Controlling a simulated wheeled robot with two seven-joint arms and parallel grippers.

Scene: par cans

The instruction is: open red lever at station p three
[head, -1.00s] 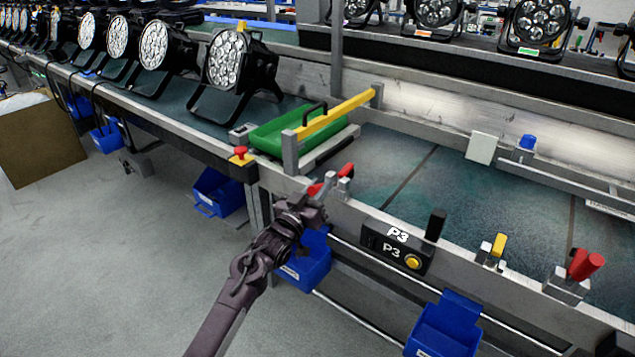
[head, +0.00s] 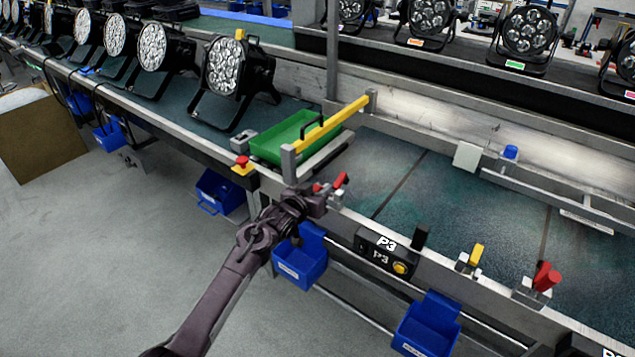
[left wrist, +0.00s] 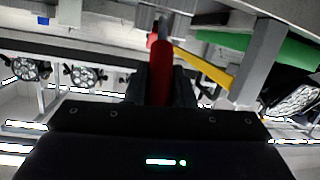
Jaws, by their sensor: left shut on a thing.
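The P3 station panel (head: 382,257) is on the front rail of the bench. Left of it, at the rail, is a small metal clamp (head: 336,196) with a red upper part (head: 341,180). My left gripper (head: 319,199) is at this clamp, shut on its red lever. In the left wrist view the red lever (left wrist: 159,75) stands between the dark fingers. In the head view my gripper hides most of the lever. My right gripper is not in view.
A yellow bar (head: 335,122) and a green tray (head: 290,136) are just behind the clamp. A red button (head: 241,161) is to the left. Blue bins (head: 300,262) hang below the rail. Another red lever (head: 547,278) is at the right. The bench top right of the tray is clear.

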